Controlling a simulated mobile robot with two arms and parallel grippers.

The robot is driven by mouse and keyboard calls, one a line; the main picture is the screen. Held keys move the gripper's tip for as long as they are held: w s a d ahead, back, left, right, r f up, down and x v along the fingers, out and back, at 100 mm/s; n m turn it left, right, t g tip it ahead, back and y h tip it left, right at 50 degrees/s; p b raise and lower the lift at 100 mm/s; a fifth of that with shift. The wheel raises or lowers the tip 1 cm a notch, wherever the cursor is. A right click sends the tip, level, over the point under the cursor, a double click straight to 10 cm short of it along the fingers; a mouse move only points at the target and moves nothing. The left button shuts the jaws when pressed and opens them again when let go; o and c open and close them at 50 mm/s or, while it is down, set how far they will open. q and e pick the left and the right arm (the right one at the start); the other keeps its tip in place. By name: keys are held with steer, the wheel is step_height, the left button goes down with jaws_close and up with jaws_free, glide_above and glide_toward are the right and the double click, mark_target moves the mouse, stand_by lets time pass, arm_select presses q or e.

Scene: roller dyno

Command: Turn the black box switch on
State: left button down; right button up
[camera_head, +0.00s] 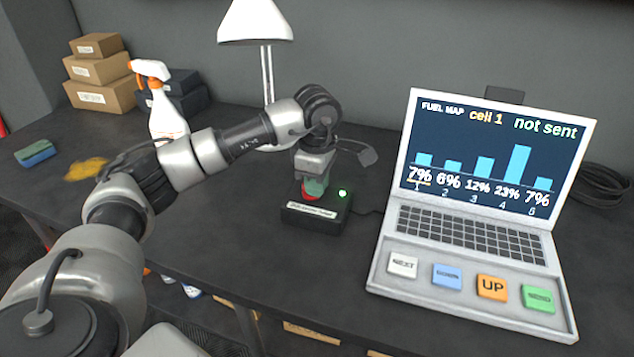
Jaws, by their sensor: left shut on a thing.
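The black box (322,218) sits on the dark table in the middle of the head view, with a pale label on its front. A small green light (342,193) glows on its top right. A red part (308,197) shows at the top left of the box, partly hidden by my gripper. My left gripper (314,190) points down onto the top of the box, right at the red part, and is shut on the switch there. The fingers hide most of the switch, so its position cannot be told. My right gripper is not in view.
A white laptop (470,235) stands right of the box, its screen reading "FUEL MAP", "cell 1", "not sent", with colored keys in front. A spray bottle (165,112), lamp (256,22), cardboard boxes (98,88), sponge (36,153) and yellow spill (86,168) are left and behind.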

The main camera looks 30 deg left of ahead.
arm_select(q)
steer(key=c, duration=1.1)
jaws_free()
steer(key=shift+c, duration=0.2)
steer(key=shift+r, duration=0.1)
step_height(320, 180, up, 11)
steer(key=shift+b, duration=0.4)
